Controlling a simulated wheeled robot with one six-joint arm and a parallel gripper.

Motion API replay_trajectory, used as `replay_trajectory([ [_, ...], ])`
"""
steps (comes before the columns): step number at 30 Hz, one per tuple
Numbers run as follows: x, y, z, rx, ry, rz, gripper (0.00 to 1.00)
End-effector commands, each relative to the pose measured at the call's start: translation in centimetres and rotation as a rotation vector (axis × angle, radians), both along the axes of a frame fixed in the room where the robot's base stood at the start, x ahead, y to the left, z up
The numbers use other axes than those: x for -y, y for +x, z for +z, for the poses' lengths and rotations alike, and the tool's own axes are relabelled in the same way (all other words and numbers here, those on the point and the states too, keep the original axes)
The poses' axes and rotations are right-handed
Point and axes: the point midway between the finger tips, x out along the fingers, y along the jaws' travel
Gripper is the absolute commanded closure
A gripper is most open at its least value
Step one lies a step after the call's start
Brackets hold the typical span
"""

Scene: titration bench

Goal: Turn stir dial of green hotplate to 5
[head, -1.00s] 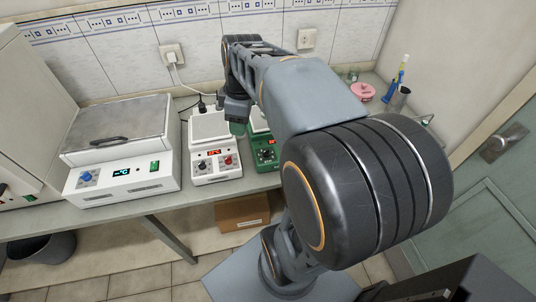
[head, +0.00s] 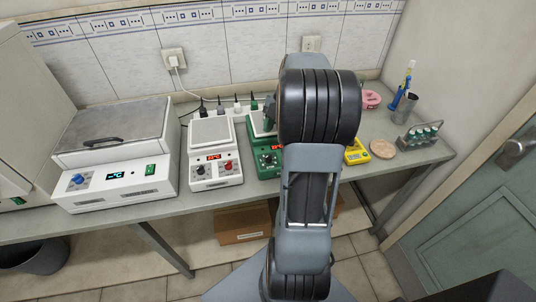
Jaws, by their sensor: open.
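The green hotplate (head: 264,158) stands on the bench, partly covered by my arm. Its left front panel shows, with a dark dial (head: 267,160) and part of a lit red display (head: 277,147). The right part of its panel is hidden behind my arm, so any dial there and its setting cannot be seen.
A white hotplate (head: 214,168) stands close to the left, then a larger white lidded unit (head: 120,185). To the right are a yellow device (head: 356,151), a round disc (head: 383,148), a vial rack (head: 422,136) and a pen cup (head: 405,106). Plugs and cables line the wall behind.

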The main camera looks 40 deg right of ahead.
Motion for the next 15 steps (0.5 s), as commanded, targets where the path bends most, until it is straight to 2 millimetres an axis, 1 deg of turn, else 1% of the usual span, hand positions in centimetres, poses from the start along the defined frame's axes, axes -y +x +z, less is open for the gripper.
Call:
replay_trajectory([
  [1, -0.5, -0.2, -1.0, -0.003, 0.003, 0.001, 0.52],
  [6, -1.7, -0.3, -3.9, -0.002, 0.003, 0.001, 0.52],
  [12, -2.7, -0.5, -6.5, -0.003, 0.002, 0.000, 0.52],
  [15, -3.1, -0.5, -7.4, -0.001, 0.001, -0.001, 0.52],
])
